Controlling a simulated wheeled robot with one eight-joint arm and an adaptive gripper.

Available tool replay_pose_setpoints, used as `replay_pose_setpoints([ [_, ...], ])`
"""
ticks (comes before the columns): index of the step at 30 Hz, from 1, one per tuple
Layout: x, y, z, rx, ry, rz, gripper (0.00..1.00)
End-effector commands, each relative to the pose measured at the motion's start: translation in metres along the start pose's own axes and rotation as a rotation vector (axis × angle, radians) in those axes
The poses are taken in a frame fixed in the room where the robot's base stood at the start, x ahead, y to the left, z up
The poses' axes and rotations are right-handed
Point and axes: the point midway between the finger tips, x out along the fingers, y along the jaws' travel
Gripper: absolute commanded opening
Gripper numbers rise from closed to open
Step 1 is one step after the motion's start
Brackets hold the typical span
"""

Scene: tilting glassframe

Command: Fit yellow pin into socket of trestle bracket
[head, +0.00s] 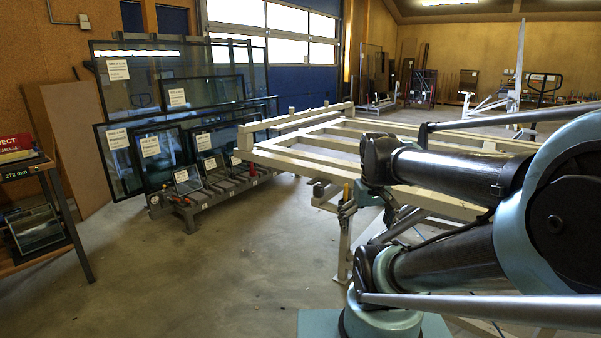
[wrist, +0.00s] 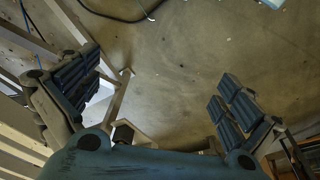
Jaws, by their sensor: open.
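My gripper (wrist: 158,90) shows in the wrist view with its two padded blue fingers wide apart and nothing between them but the floor behind. A pale trestle frame (head: 297,158) stands in the middle of the head view, and its pale bars (wrist: 20,122) run along the left of the wrist view. At its near corner is a small orange-yellow spot (head: 346,191), possibly the yellow pin; it is too small to be sure. Teal and dark parts beside it may be the bracket or my gripper; I cannot tell. No socket can be made out.
A rack of dark glass panes (head: 165,140) with white labels stands behind the trestle on the left. A bench (head: 22,165) with a red sign and a 272 mm display is at the left edge. The concrete floor (head: 220,255) between them is clear.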

Motion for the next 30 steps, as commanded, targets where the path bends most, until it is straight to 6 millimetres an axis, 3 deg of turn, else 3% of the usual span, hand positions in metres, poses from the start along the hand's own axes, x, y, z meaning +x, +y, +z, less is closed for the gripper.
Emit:
replay_pose_setpoints([
  [3, 0.019, -0.003, 0.023, 0.058, 0.014, 0.002, 1.00],
  [8, 0.034, -0.002, 0.040, 0.109, 0.023, 0.003, 1.00],
  [13, 0.034, -0.002, 0.040, 0.100, 0.024, 0.003, 0.64],
  [18, 0.010, -0.002, 0.013, -0.040, 0.010, 0.002, 0.25],
  [30, -0.048, 0.012, -0.085, -0.534, -0.040, -0.018, 0.23],
])
